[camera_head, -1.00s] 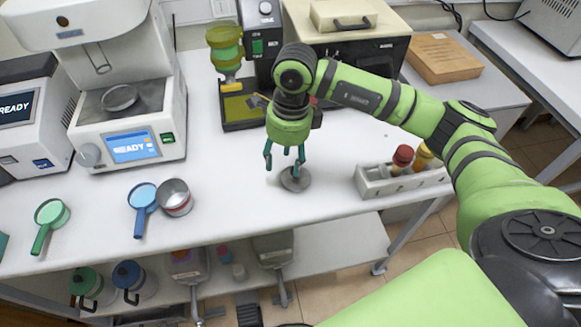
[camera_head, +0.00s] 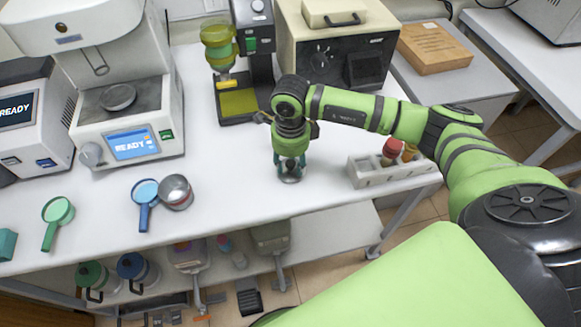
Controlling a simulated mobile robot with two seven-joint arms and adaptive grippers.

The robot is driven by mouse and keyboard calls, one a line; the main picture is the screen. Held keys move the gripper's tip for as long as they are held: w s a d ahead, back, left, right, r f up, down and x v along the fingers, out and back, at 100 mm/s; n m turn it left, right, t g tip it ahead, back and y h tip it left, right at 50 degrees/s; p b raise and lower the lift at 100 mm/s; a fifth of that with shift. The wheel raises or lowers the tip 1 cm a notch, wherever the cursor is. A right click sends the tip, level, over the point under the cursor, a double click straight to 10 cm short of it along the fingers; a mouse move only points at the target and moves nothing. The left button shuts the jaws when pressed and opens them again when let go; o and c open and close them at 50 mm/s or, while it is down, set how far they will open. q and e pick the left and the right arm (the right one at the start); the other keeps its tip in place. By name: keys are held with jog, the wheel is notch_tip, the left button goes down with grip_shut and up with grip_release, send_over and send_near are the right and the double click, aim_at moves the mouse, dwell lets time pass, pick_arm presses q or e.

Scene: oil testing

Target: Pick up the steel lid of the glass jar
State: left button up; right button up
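A small round grey steel piece (camera_head: 291,179), which looks like a lid, lies low on the white table under my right gripper. My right gripper (camera_head: 290,166) points straight down, with its teal fingers around or just above this piece. The fingers hide much of it, and I cannot tell whether they touch it. A round, shiny steel-topped container (camera_head: 176,191) stands to the left beside the blue-handled magnifier. I cannot make out the glass jar for certain. My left gripper is not in view.
A blue magnifier (camera_head: 145,194) and a green magnifier (camera_head: 57,214) lie at the left. A grey rack (camera_head: 376,177) with capped tubes stands right of my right gripper. Machines (camera_head: 130,110) line the back. The table's front edge is close below the gripper.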

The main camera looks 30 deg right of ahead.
grip_shut()
jog(key=shift+r, duration=0.15)
